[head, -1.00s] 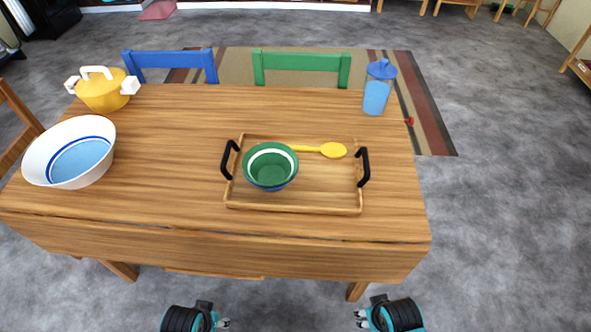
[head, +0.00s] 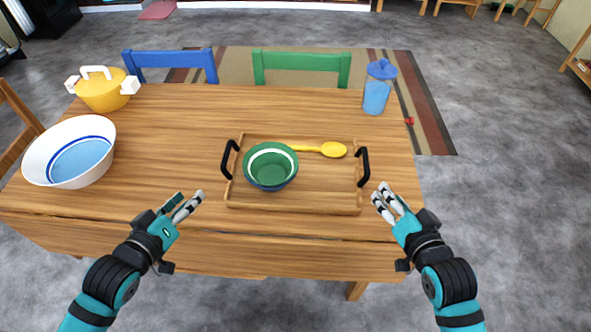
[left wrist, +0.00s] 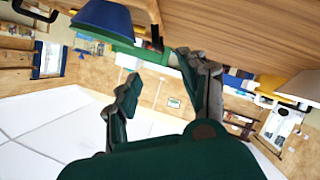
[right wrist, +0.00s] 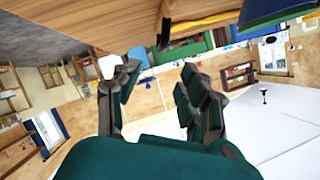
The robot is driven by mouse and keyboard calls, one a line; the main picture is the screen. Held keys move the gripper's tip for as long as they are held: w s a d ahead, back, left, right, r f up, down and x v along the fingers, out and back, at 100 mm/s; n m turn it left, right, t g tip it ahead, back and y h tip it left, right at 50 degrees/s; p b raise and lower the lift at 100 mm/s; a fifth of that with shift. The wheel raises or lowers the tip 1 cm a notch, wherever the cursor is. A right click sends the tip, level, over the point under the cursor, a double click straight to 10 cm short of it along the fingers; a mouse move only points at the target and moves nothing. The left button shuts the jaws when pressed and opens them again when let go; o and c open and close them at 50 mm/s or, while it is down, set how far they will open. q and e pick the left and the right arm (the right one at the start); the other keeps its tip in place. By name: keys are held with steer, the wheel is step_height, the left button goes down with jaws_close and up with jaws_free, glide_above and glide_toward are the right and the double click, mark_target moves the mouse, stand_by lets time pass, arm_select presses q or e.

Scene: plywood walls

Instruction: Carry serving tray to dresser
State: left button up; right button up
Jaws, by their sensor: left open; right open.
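The wooden serving tray (head: 300,208) lies flat on the wooden table, with a black handle at each short side. A green bowl (head: 270,163) with a blue underside stands on its left half, and a yellow spoon (head: 325,149) lies along its far side. My left gripper (head: 187,203) is open and empty, left of and nearer than the tray's left handle (head: 229,159). My right gripper (head: 384,198) is open and empty, just right of and nearer than the right handle (head: 363,167). Neither touches the tray. No dresser can be made out.
On the table (head: 180,140) are a white bowl with a blue inside (head: 75,152), a yellow pot (head: 103,91) and a blue lidded cup (head: 377,90). A blue chair (head: 170,60) and a green chair (head: 300,65) stand behind it. Open grey floor (head: 510,200) lies to the right.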

mark_target(224, 158)
arm_select(q)
steer(key=shift+w+r, duration=0.2)
steer(key=shift+r, duration=0.1)
arm_select(e)
steer(key=shift+w+d+r, duration=0.1)
steer(key=shift+w+r, duration=0.1)
steer(key=shift+r, duration=0.05)
arm_select(q)
steer(key=x, duration=1.7)
steer(key=shift+w+d, duration=0.15)
steer(key=shift+w, duration=0.05)
arm_select(e)
steer(key=x, duration=1.7)
steer(key=shift+w+r, duration=0.15)
steer(key=shift+w, duration=0.15)
arm_select(q)
steer(key=shift+r, duration=0.1)
jaws_close()
arm_select(e)
jaws_close()
steer(key=shift+d, duration=0.1)
steer(key=shift+r, duration=0.1)
